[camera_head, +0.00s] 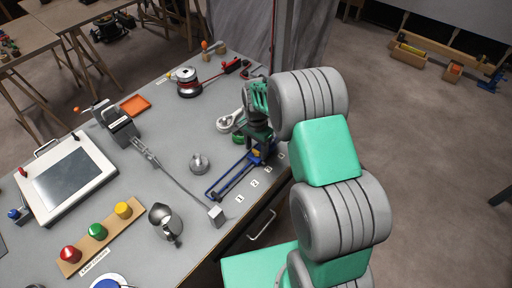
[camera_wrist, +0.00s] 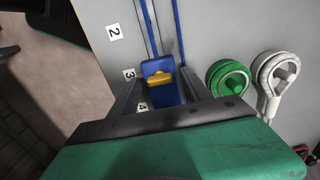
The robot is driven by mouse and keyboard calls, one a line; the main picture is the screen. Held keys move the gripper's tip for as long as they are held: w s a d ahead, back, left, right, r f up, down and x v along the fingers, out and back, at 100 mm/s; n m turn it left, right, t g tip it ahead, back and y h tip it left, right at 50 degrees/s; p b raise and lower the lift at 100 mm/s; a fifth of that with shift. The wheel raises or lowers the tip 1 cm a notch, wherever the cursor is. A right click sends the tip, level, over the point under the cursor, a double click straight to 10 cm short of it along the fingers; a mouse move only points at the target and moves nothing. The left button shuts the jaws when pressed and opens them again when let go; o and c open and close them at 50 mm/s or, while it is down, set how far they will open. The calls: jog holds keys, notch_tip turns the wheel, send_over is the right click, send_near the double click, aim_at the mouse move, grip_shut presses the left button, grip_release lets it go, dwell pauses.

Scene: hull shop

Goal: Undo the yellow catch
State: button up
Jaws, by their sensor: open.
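The yellow catch (camera_wrist: 160,78) is a small yellow piece on a blue block (camera_wrist: 158,66) at one end of a long blue rail frame (camera_head: 228,178). In the head view the catch (camera_head: 257,153) is a small patch just below my gripper (camera_head: 258,142). In the wrist view my gripper (camera_wrist: 161,82) is open, with one dark finger on each side of the blue block and catch. I cannot tell whether either finger touches them. The lower part of the block is hidden by my gripper's body.
Number labels (camera_wrist: 114,32) line the bench edge beside the rail. A green round piece (camera_wrist: 229,78) and a white ring-shaped piece (camera_wrist: 275,75) lie close on the right in the wrist view. A metal knob (camera_head: 199,163) stands left of the rail.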

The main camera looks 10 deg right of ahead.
jog(key=shift+c, duration=0.6)
grip_shut()
